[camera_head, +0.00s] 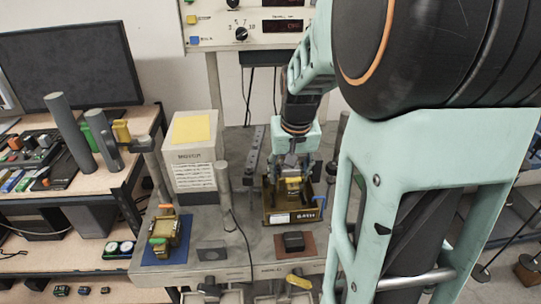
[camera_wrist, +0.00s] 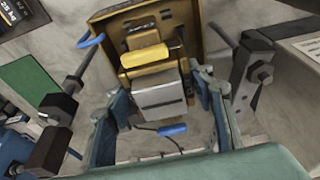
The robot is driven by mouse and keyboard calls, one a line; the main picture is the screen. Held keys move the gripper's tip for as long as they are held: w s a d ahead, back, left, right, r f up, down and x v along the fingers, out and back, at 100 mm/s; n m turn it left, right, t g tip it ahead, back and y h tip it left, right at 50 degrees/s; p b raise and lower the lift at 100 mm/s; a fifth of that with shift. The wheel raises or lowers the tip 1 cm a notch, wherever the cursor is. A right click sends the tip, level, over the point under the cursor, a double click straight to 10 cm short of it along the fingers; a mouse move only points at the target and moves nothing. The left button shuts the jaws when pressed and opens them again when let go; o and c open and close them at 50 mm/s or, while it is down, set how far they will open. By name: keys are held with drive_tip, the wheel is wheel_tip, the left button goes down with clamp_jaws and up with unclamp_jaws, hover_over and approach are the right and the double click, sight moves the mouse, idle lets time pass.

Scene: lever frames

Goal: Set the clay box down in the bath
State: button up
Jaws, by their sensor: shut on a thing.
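My gripper (camera_wrist: 162,88) is shut on a clay-coloured box (camera_wrist: 146,78) with a grey face, a yellow bar and a blue bar. One finger stands on each side of the box. The bath (camera_wrist: 196,42) is an ochre, open-topped container with a blue handle, behind the held box in the wrist view. In the head view, my gripper (camera_head: 292,166) points down at the bath (camera_head: 280,217), with the held box (camera_head: 293,190) over or inside its opening. I cannot tell whether the box touches the bath's floor, which is mostly hidden.
A similar ochre device (camera_head: 166,236) stands on a blue mat (camera_head: 150,252) at the bench's left. A dark block (camera_head: 294,241) sits on a brown mat in front of the bath. A grey post (camera_head: 223,185) and a white box (camera_head: 194,145) stand left of it.

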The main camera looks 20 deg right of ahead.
drive_tip(key=shift+s+b+x, duration=0.15)
drive_tip(key=shift+b+x, duration=0.55)
drive_tip(key=shift+x, duration=0.2)
drive_tip(key=shift+s+b+x, duration=0.2)
drive_tip(key=shift+b+x, duration=0.5)
drive_tip(key=shift+x, duration=0.15)
drive_tip(key=shift+s+b+x, duration=0.15)
drive_tip(key=shift+b+x, duration=0.55)
drive_tip(key=shift+x, duration=0.2)
drive_tip(key=shift+a+f, duration=0.2)
drive_tip(key=shift+f, duration=0.05)
drive_tip(key=shift+s+f, duration=0.15)
drive_tip(key=o, duration=1.5)
drive_tip(key=shift+f, duration=0.1)
drive_tip(key=v, duration=0.7)
drive_tip(key=shift+r, duration=0.3)
drive_tip(key=shift+s+f, duration=0.1)
